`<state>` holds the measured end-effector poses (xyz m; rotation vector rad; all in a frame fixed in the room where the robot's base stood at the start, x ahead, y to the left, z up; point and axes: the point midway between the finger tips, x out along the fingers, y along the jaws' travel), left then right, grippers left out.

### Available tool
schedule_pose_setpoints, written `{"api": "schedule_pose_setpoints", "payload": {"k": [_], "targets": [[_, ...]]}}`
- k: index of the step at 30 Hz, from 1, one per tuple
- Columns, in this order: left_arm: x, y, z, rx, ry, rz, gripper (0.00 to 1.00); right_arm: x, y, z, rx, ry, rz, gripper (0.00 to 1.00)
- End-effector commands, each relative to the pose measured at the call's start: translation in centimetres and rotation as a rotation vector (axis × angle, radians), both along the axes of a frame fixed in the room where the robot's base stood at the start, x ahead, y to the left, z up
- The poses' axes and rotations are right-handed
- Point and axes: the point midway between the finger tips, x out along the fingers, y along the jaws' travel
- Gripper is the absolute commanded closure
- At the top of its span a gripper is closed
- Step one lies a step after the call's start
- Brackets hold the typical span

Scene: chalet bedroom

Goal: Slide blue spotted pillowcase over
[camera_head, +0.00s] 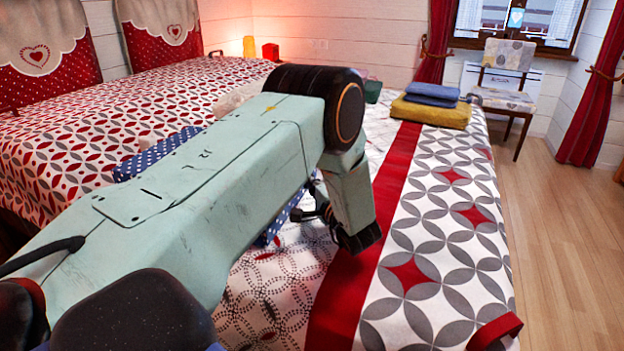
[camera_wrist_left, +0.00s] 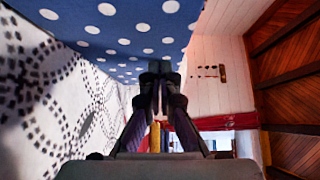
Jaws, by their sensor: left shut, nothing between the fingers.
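The blue pillowcase with white spots lies on the bed (camera_head: 440,235), mostly hidden behind my left arm in the head view. One part (camera_head: 155,152) shows above the arm and another (camera_head: 276,226) below it. In the left wrist view, the spotted cloth (camera_wrist_left: 125,30) fills the top, close to the fingers. My left gripper (camera_wrist_left: 160,72) is shut and empty beside the cloth; I cannot tell whether they touch. In the head view the gripper is largely hidden by my forearm. No pillow inside the case can be made out. My right gripper is not in view.
Folded blue towels (camera_head: 432,94) and a yellow one (camera_head: 430,112) lie at the bed's far end. A second bed (camera_head: 80,140) with red-and-white pillows (camera_head: 55,62) stands left. A chair (camera_head: 505,85) stands by the window. Open wooden floor (camera_head: 565,230) lies right.

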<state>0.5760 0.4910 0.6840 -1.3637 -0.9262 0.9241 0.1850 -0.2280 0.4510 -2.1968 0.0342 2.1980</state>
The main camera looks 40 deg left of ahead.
Motion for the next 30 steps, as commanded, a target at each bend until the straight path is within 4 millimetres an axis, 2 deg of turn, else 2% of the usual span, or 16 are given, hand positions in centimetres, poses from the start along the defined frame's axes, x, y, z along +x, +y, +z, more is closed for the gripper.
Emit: {"api": "schedule_pose_setpoints", "payload": {"k": [1,6,12,26,30], "targets": [[-0.5,0.9,0.3,-0.002,0.002,0.009,1.0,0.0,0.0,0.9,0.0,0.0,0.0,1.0],[-1.6,3.4,0.4,-0.003,0.001,0.01,1.0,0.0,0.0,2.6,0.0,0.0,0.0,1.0],[-2.4,5.4,0.3,-0.001,0.0,0.007,1.0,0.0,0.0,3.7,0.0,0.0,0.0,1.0],[-2.6,5.7,0.1,-0.001,0.0,0.006,1.0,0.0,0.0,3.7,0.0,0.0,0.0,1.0],[-2.8,4.9,0.0,-0.002,0.001,0.004,1.0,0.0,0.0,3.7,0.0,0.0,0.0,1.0]]}}
